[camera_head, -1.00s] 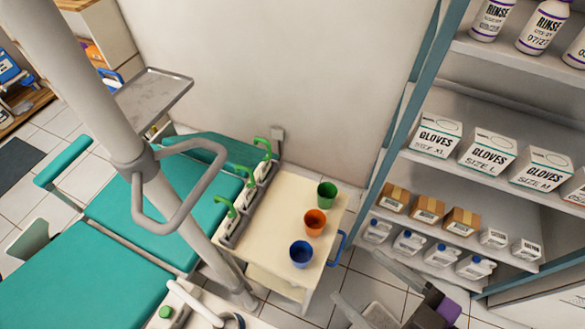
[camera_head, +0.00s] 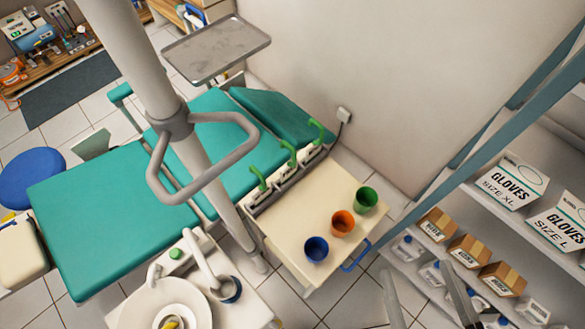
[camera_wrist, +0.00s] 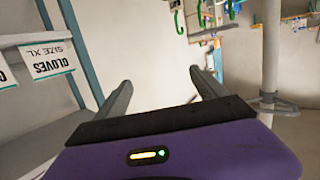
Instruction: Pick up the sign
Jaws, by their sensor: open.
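I cannot make out a sign in either view. My gripper (camera_head: 420,272) shows at the lower right of the head view, with its two grey fingers apart and nothing between them. In the wrist view my gripper (camera_wrist: 160,78) is also open and empty, pointing toward a pale wall. In the head view it is near the shelf unit, to the right of the small cart.
A cream cart (camera_head: 290,215) holds a blue cup (camera_head: 316,249), an orange cup (camera_head: 342,223) and a green cup (camera_head: 366,199). A teal dental chair (camera_head: 110,225), pole (camera_head: 150,70), tray (camera_head: 215,50) and sink (camera_head: 165,300) stand left. Shelves (camera_head: 480,235) with boxes stand right.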

